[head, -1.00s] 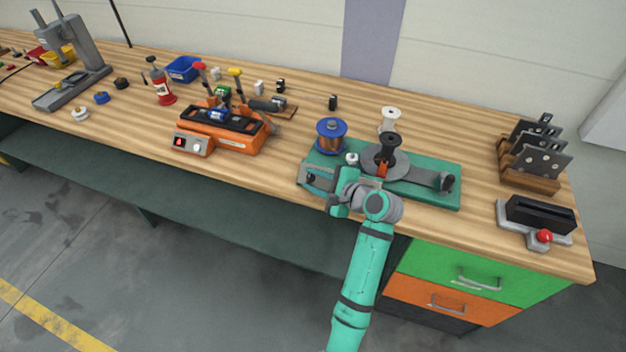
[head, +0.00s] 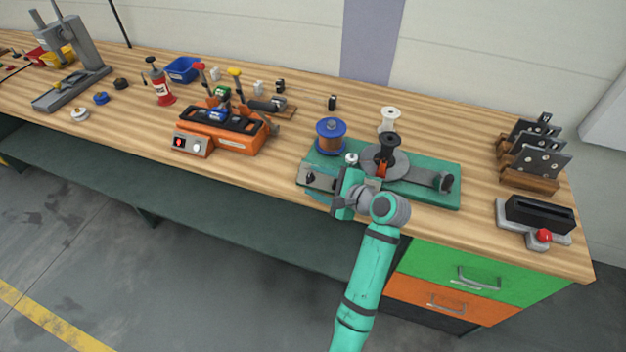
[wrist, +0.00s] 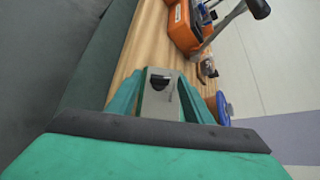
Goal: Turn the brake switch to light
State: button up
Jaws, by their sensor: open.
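The brake switch is a small black knob (head: 310,177) on a grey panel (head: 322,184) at the left front of the green strander base (head: 425,196). In the wrist view the knob (wrist: 160,82) shows on its pale panel, between and ahead of my teal fingers. My gripper (head: 340,191) is open and empty, just right of the knob and apart from it in the head view. The knob's markings are too small to read, so I cannot tell its setting. My gripper covers the panel's right part in the head view.
A copper-wound blue spool (head: 331,136), a grey disc with a black spool (head: 388,144) and a white spool (head: 390,119) stand near my gripper. The orange device (head: 220,130) sits to the left. Bare wood lies between it and the green base.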

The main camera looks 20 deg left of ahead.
jog(key=v, duration=0.9)
jog(key=shift+w, duration=0.1)
